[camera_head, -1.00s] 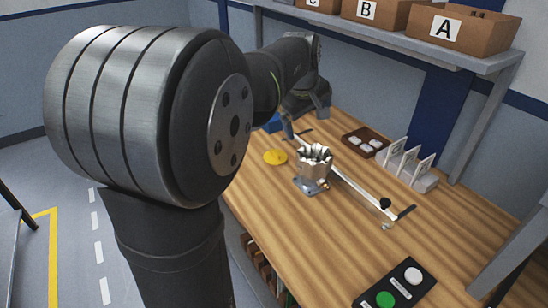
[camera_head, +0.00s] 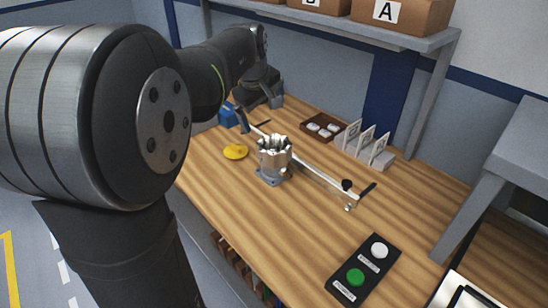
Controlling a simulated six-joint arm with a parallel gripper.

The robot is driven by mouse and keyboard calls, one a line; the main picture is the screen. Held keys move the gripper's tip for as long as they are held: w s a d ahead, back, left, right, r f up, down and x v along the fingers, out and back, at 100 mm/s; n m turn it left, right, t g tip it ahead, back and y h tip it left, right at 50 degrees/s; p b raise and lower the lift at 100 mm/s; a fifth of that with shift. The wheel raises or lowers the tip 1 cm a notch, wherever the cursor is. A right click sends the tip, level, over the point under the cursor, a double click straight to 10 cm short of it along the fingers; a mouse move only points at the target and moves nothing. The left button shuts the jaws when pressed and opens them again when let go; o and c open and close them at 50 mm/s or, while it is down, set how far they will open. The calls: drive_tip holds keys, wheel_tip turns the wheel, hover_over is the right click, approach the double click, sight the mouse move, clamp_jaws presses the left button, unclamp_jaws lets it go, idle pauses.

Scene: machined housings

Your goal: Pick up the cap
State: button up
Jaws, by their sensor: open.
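The yellow round piece (camera_head: 236,152), which looks like the cap, lies flat on the wooden bench, left of the metal housing (camera_head: 274,158). The housing stands upright on a small blue-grey base. My gripper (camera_head: 243,122) is at the far end of my arm, beyond the yellow piece and apart from it. It is open and small in the view, so its fingers are hard to make out. Nothing shows held in it.
A long metal bar (camera_head: 318,174) runs behind the housing. A brown tray (camera_head: 322,127) with white parts and a rack of white cards (camera_head: 367,145) stand at the back. A button box (camera_head: 364,270) is at the front. A blue object (camera_head: 228,115) is near my gripper.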

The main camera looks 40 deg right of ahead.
idle(0.4)
drive_tip(key=m+t+y, duration=0.1)
drive_tip(key=m+y, duration=0.1)
drive_tip(key=m, duration=0.5)
approach(235, 147)
drive_tip(key=x, duration=0.4)
drive_tip(key=shift+s+a+f, duration=0.2)
drive_tip(key=shift+a+f, duration=0.1)
drive_tip(key=shift+f, duration=0.05)
drive_tip(key=shift+h, duration=0.3)
drive_tip(key=shift+w+d+x, duration=0.15)
drive_tip(key=shift+x, duration=1.4)
drive_tip(key=shift+w+d+x, duration=0.15)
drive_tip(key=shift+d+x, duration=0.05)
drive_tip(key=shift+x, duration=1.3)
drive_tip(key=shift+r, duration=0.15)
drive_tip(key=shift+c, duration=0.2)
drive_tip(key=c, duration=0.8)
